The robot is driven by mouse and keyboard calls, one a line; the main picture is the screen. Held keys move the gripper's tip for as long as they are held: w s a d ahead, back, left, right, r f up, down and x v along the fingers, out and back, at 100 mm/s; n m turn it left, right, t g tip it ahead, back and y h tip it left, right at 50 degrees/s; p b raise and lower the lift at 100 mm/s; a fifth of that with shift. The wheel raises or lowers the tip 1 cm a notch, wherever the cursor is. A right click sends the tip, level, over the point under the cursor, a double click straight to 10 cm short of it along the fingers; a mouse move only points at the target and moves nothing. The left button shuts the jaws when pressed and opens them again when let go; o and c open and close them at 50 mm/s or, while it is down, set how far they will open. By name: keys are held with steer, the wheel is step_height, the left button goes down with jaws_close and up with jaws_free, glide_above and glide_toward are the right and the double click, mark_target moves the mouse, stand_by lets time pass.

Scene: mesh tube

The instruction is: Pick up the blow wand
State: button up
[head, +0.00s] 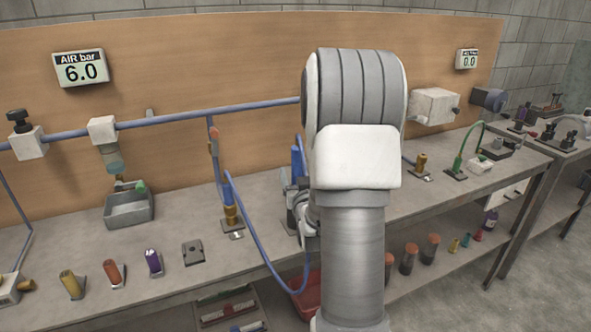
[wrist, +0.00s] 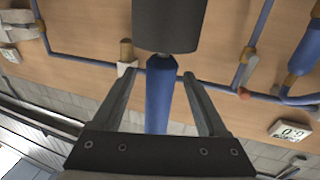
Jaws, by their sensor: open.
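The blow wand, blue with what looks like a thick dark grey section, shows in the wrist view (wrist: 158,100). Its blue part lies between the two grey fingers of my gripper (wrist: 160,76), with gaps visible on both sides. The dark section is beyond the fingertips, at the top of that view. My gripper is open and holds nothing. In the head view a blue upright piece, apparently the wand (head: 297,162), shows just left of my arm, close to my gripper (head: 298,190). My arm hides much of this spot.
A blue air pipe (head: 250,107) runs along the wooden back panel (head: 220,60). A blue hose (head: 262,250) hangs over the front edge of the grey bench (head: 180,218). A brass fitting (head: 231,213) stands left of my gripper. A metal tray (head: 128,208) and several small fittings are further left.

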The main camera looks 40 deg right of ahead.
steer(key=shift+c, duration=0.3)
jaws_close()
steer(key=shift+r, duration=0.1)
stand_by(0.4)
